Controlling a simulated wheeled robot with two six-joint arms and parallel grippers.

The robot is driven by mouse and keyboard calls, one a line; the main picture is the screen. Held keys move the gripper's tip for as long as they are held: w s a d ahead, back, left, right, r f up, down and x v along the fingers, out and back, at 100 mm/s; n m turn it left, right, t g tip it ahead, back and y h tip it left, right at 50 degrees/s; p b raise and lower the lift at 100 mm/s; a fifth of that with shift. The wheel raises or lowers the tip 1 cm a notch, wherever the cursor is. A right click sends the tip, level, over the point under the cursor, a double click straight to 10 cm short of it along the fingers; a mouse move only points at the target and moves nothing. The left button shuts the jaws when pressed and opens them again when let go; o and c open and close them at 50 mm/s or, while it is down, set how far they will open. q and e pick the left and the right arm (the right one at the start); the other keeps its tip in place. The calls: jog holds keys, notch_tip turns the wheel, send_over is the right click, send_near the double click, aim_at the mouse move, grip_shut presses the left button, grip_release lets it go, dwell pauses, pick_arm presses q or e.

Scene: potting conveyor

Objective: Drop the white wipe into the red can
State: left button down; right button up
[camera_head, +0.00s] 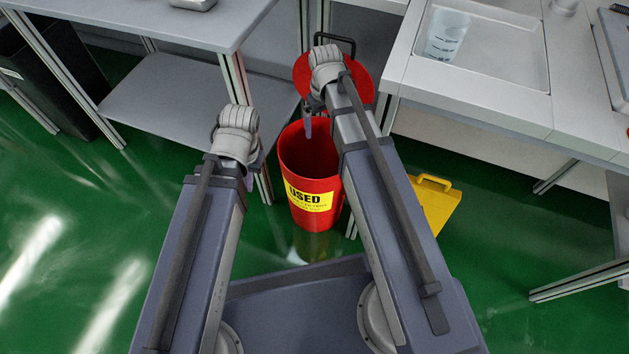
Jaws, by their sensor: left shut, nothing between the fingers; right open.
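The red can (312,215) stands on the green floor in the middle, with a yellow "USED" label (310,200) on its front. Its mouth is open and its red lid (362,88) is raised behind it. My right gripper (308,127) points down over the can's mouth and is open; only a small part of its fingers shows. My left gripper (258,160) is to the left of the can, mostly hidden behind its own wrist, shut and empty. I see no white wipe; the can's inside is dark and partly covered by my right arm.
A grey table (150,12) with a lower shelf stands at the left. A white bench (480,98) at the right holds a tray with a clear beaker (447,36). A yellow object (436,203) stands on the floor right of the can.

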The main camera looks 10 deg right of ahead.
pick_arm(q)
notch_tip(320, 180, up, 2)
jog(key=shift+r+p, duration=0.25)
jog(key=shift+p, duration=0.55)
pick_arm(e)
notch_tip(320, 180, up, 3)
jog(key=shift+f, duration=0.2)
jog(key=s+a+n+h, duration=0.1)
jog(key=s+a, duration=0.9)
jog(key=s, duration=0.5)
pick_arm(q)
notch_tip(320, 180, up, 31)
jog(key=p, duration=3.1)
pick_arm(e)
notch_tip(320, 180, up, 31)
jog(key=shift+w+a+r, duration=0.15)
jog(key=shift+w+a, duration=0.1)
jog(key=shift+w, duration=0.15)
pick_arm(q)
jog(key=shift+d, duration=0.1)
pick_arm(e)
jog(key=shift+c, duration=0.3)
